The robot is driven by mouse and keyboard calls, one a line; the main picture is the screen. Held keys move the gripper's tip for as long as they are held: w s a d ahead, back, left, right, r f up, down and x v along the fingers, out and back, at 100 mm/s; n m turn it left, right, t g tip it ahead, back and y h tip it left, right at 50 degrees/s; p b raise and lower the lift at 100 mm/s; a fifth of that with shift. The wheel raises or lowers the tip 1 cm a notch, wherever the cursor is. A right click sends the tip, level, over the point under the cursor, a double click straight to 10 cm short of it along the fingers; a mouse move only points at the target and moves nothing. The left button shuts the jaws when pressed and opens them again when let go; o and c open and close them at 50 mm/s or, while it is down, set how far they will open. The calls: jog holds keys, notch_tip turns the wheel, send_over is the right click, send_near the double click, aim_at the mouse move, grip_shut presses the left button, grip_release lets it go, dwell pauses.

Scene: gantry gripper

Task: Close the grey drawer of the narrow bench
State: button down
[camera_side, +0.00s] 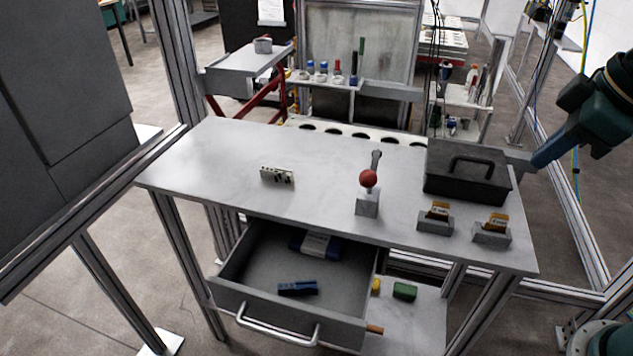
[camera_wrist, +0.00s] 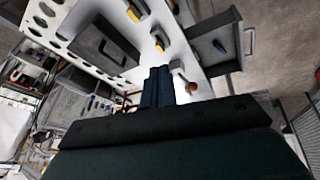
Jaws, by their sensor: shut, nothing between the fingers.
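The grey drawer (camera_side: 240,292) hangs pulled out under the narrow bench (camera_side: 215,165) in the side view, with a silver bar handle (camera_side: 277,335) on its front. Inside lie a dark blue item (camera_side: 297,288) and a blue-and-white packet (camera_side: 316,244). The wrist view shows the open drawer (camera_wrist: 235,62) and its handle (camera_wrist: 249,41) at upper right. My gripper (camera_side: 540,160) is at the right of the side view, beyond the bench's right end and apart from the drawer. Its blue fingers (camera_wrist: 158,86) are together and empty in the wrist view.
On the bench stand a black lidded box (camera_side: 465,172), a red-knobbed lever (camera_side: 368,180), two grey blocks holding cards (camera_side: 435,218) and a small pale connector strip (camera_side: 277,176). A lower shelf (camera_side: 415,320) carries a green block (camera_side: 404,291). Floor before the drawer looks clear.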

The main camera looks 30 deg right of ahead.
jog(key=w+a+f+n+g, duration=0.1)
jog(key=w+a+n, duration=0.5)
jog(key=w+a, duration=0.1)
jog(key=n+g+h, duration=0.2)
jog(key=n, duration=1.4)
send_over(284, 323)
jog(key=s+a, duration=0.2)
jog(key=s, duration=0.2)
notch_tip(284, 323, down, 20)
jog(key=shift+a+f, duration=0.2)
jog(key=shift+f, duration=0.05)
jog(key=shift+f, duration=0.1)
jog(key=shift+w+d+f, duration=0.3)
jog(key=shift+f, duration=1.25)
jog(key=shift+w+d+f, duration=0.25)
jog(key=shift+d+f, duration=0.05)
jog(key=shift+f, duration=1.3)
jog(key=shift+w+d+f, duration=0.3)
jog(key=shift+f, duration=1.25)
jog(key=w+d, duration=1.3)
